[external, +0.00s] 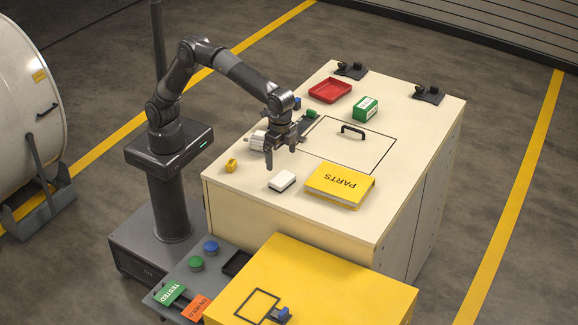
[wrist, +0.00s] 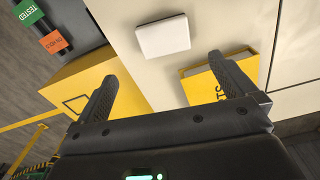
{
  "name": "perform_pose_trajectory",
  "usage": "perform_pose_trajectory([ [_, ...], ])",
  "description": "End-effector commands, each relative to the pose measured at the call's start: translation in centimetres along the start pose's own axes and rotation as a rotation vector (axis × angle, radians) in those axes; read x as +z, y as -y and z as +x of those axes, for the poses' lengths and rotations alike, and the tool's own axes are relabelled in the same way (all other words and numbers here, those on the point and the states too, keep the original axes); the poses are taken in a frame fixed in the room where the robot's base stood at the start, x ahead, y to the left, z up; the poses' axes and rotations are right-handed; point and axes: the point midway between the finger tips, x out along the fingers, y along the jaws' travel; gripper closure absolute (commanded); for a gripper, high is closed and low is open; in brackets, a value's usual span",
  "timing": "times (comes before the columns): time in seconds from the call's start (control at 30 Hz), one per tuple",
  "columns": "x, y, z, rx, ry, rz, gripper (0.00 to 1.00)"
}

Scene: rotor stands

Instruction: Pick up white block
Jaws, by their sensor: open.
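The white block (external: 282,181) lies flat on the cream cabinet top, left of the yellow PARTS box. It also shows in the wrist view (wrist: 163,36) at the top, beyond my fingertips. My gripper (external: 282,160) is above the cabinet top, a little behind and left of the block in the external view. In the wrist view my gripper (wrist: 162,77) has its two fingers wide apart with nothing between them. The block is fully visible and apart from the fingers.
The yellow PARTS box (external: 340,185) stands close to the block's right. A small yellow piece (external: 231,165) and a silver cylinder (external: 257,141) are to the left. A handled panel (external: 345,150), green box (external: 365,109) and red tray (external: 330,90) are farther back.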

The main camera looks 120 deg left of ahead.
Motion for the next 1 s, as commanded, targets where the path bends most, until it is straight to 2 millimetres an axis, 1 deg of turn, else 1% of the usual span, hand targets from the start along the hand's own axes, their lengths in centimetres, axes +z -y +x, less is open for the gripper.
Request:
perform_pose_trajectory([
  [0.2,0.1,0.0,3.5,0.000,0.005,0.000,0.00],
  [0.3,0.1,0.1,4.7,0.000,0.003,0.000,0.00],
  [0.47,0.1,0.2,5.7,0.000,0.002,0.000,0.00],
  [0.67,0.3,0.8,8.6,0.000,0.004,0.000,0.00],
  [0.73,0.2,0.7,9.6,0.000,0.004,0.001,0.00],
  [0.83,0.2,0.7,10.3,0.000,0.002,0.000,0.00],
  [1.0,0.2,0.7,10.5,0.000,0.001,0.000,0.00],
])
